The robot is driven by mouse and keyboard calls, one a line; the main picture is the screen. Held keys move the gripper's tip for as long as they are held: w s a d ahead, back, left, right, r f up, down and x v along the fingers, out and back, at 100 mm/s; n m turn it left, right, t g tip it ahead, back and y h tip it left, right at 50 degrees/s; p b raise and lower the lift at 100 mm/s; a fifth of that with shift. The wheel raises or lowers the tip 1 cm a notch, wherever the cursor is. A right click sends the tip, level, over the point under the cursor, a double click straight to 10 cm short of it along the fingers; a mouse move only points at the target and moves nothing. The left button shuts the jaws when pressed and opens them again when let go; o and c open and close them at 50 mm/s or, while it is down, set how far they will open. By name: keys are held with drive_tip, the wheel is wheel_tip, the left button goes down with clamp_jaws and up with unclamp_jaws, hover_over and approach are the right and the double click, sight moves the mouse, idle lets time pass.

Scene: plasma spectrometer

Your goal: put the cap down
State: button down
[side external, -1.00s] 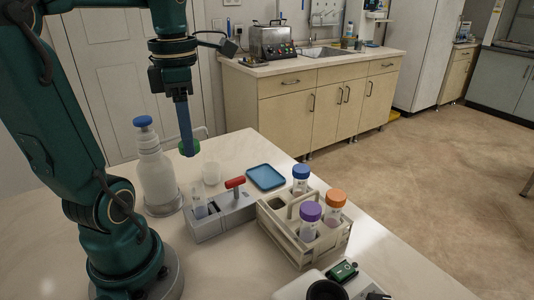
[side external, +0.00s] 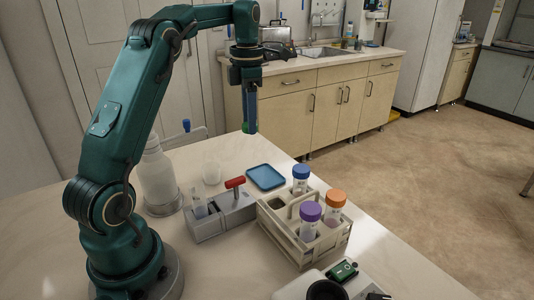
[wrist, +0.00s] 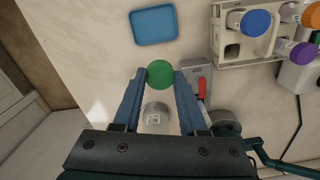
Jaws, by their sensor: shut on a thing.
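The green cap (wrist: 161,74) is held between the two blue fingertips of my gripper (wrist: 160,78) in the wrist view. In the side view my gripper (side external: 250,128) points down, well above the table, with a little of the green cap showing at its fingertips. A flat blue tray (side external: 266,178) with a raised rim lies empty on the table, below the gripper and slightly right of it. The tray also shows in the wrist view (wrist: 136,28), ahead of the cap and apart from it.
A rack (side external: 283,243) holds tubes with blue, purple and orange caps. The table's far edge lies beyond the tray.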

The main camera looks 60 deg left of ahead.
approach(265, 177)
wheel_tip(265, 177, down, 6)
drive_tip(key=shift+f, duration=0.25)
idle(0.4)
drive_tip(key=shift+f, duration=0.15)
drive_tip(key=shift+c, duration=2.2)
unclamp_jaws()
